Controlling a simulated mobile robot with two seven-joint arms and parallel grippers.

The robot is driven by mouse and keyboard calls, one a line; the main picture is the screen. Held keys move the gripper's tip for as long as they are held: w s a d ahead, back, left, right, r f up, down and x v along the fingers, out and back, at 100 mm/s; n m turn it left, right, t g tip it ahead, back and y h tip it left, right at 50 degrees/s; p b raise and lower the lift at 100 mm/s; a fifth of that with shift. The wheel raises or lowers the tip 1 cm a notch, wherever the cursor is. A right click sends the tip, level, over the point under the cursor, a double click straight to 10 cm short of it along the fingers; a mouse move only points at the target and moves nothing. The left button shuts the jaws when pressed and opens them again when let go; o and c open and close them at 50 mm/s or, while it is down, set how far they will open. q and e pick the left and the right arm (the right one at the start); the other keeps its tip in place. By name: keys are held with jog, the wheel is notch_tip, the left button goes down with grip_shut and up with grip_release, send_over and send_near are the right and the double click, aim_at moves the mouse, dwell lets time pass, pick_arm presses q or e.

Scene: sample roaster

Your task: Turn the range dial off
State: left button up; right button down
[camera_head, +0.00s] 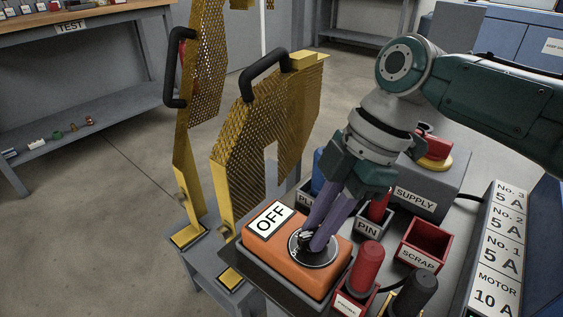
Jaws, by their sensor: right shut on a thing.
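The orange box (282,270) sits on the grey bench near the front centre. Its top has a white OFF label (270,219) and a round dark dial (301,248) with a light ring. My right gripper (312,243) comes down from the upper right. Its purple fingers are shut on the dial's knob, and they hide most of it. The dial's exact angle cannot be told. My left gripper is not in view.
Yellow perforated guards (265,135) with black handles stand left of the box. Right of it are a red SCRAP bin (424,240), a PIN holder, a red-handled probe (366,265) and a grey SUPPLY box (425,185). A TEST table stands at the back left.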

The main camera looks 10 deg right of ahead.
jog(key=shift+n, duration=0.3)
jog(key=c, duration=0.8)
grip_release()
jog(key=shift+d+r, duration=0.1)
jog(key=shift+r, duration=0.3)
jog(key=p+v, duration=0.2)
jog(key=v, duration=0.7)
jog(key=shift+w+p, duration=0.1)
jog(key=shift+p, duration=0.3)
